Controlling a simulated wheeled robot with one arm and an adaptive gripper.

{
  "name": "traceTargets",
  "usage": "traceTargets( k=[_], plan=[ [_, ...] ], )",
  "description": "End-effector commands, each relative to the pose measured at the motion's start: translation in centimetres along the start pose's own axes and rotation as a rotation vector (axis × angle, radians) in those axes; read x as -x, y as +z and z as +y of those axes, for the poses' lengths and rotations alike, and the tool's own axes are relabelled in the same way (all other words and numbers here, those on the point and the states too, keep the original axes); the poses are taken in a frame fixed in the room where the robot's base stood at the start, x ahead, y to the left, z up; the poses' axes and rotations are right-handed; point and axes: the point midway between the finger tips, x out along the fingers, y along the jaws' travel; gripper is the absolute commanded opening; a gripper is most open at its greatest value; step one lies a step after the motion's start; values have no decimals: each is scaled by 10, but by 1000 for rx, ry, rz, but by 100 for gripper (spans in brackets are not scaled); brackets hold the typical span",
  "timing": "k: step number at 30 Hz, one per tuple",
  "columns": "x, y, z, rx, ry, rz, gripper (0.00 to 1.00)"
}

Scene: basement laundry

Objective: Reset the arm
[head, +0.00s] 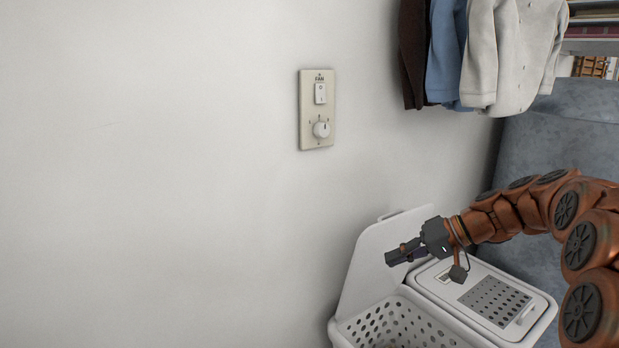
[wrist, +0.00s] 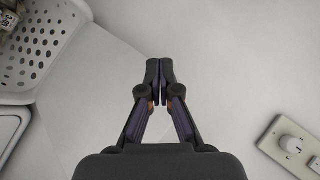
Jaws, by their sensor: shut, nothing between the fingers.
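My arm reaches in from the right in the head view, and my gripper (head: 390,258) points left, in front of the white wall and above the laundry hamper. In the wrist view my gripper (wrist: 160,72) is shut, its two fingertips together with nothing between them. The fan wall plate (head: 317,110), with a rocker switch (head: 320,93) and a round knob (head: 321,129), is on the wall up and left of my gripper, apart from it. The plate also shows at the right edge of the wrist view (wrist: 283,146).
A white perforated hamper (head: 400,322) stands below my gripper, with one lid raised (head: 375,262) and the other lid closed (head: 485,300). Clothes (head: 510,50) hang at the upper right, before a blue-grey rounded surface (head: 570,130). The wall at left is clear.

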Motion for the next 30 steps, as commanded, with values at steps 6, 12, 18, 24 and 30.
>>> traceTargets(
  k=[6,12,18,24,30],
  plan=[
    [-1,57,-61,-56,117,-140,0],
    [5,117,-98,-102,241,-251,0],
    [22,177,-124,-135,383,-339,0],
    [49,234,-141,-154,535,-402,0],
    [84,287,-150,-163,691,-446,0]
  ],
)
